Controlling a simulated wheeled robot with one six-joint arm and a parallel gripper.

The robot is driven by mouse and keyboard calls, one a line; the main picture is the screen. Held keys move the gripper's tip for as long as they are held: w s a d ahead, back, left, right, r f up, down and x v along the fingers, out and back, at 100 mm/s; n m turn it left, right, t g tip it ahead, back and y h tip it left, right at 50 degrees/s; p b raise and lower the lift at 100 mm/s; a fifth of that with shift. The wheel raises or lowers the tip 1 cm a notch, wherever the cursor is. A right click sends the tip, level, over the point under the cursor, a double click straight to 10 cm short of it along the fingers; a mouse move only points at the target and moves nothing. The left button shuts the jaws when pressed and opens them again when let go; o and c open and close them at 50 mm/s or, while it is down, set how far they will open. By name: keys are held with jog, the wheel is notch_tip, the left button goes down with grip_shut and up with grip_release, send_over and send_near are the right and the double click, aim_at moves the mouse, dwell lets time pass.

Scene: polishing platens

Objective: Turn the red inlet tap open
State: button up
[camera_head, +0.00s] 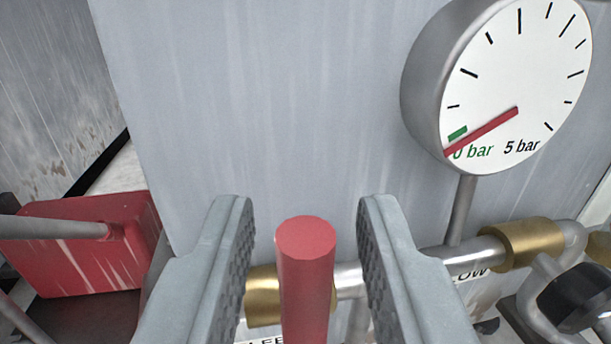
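The red inlet tap (306,270) shows as an upright red bar with a round end, in front of a brass fitting (263,295) on a steel pipe. My gripper (306,225) is open, with one finger on each side of the red bar. Gaps show between the bar and both fingers, so it is not gripped. The lower part of the tap is cut off by the frame's bottom edge. A pressure gauge (530,75) at upper right has its red needle at the 0 bar mark.
A grey panel (270,110) stands behind the pipe. A second brass fitting (522,242) and a black knob (578,297) are at right. A red box (75,255) with grey bars is at left. Labels below the pipe are partly hidden.

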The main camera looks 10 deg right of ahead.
jog(key=shift+w, duration=0.3)
grip_shut()
jog(key=shift+d, duration=0.15)
jog(key=d+f+m+g+y, duration=0.1)
jog(key=d+f+m+y, duration=0.2)
jog(key=d+f+m, duration=0.5)
jog(key=shift+f+m+g, duration=0.2)
jog(key=shift+m+g, duration=0.2)
jog(key=shift+m, duration=3.5)
jog(key=shift+d, duration=0.1)
